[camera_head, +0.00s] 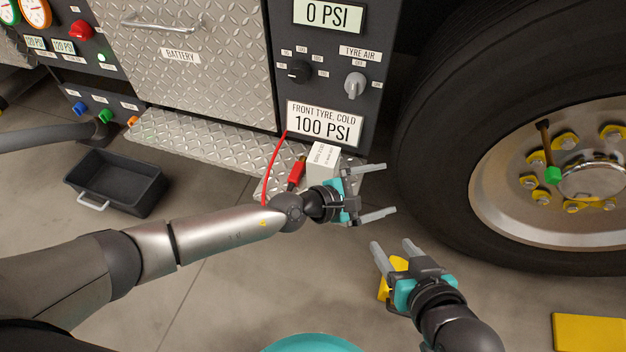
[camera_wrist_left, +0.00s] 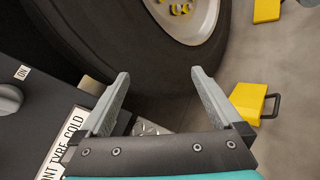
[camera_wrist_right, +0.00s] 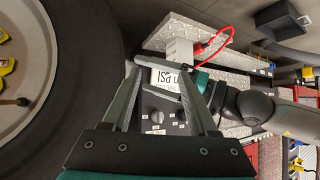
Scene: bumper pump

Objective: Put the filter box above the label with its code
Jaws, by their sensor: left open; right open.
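A white filter box (camera_head: 323,160) with small dark print stands on the diamond-plate step, in front of the panel; its print is too small to read surely. It also shows in the right wrist view (camera_wrist_right: 180,50). My left gripper (camera_head: 388,190) is open and empty, just right of and in front of the box, its fingers pointing right towards the tyre. My right gripper (camera_head: 391,243) is open and empty, lower down and nearer me. I cannot make out a label with the box's code in these views.
A red clamp (camera_head: 297,174) with a red cable lies left of the box. The big tyre (camera_head: 430,130) stands close on the right. A black bin (camera_head: 118,182) is on the floor at left. Yellow blocks (camera_head: 588,332) lie on the floor. A panel (camera_head: 330,75) rises behind the step.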

